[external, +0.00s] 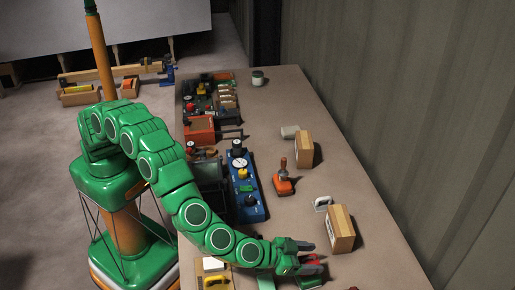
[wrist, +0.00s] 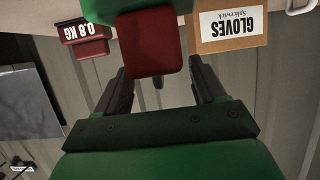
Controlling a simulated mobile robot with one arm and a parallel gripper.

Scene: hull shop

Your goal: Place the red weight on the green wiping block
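The red weight (wrist: 150,45) shows large in the wrist view, with its small dark knob between my fingers. It appears to sit on the green wiping block (wrist: 98,9), whose edge shows at the top of that view. My gripper (wrist: 160,80) is open, with a finger to either side of the knob and a gap on both sides. In the external view my gripper (external: 312,258) is over the near part of the bench; the red weight (external: 313,263) shows partly between the fingers and the green block (external: 309,283) below, cut by the frame's bottom edge.
A dark red weight marked 0.8 KG (wrist: 88,35) stands close by. A gloves box (wrist: 230,30) is on the other side, also seen in the external view (external: 341,229). A blue gauge unit (external: 246,190) and an orange-handled tool (external: 283,182) stand farther up the bench (external: 345,160).

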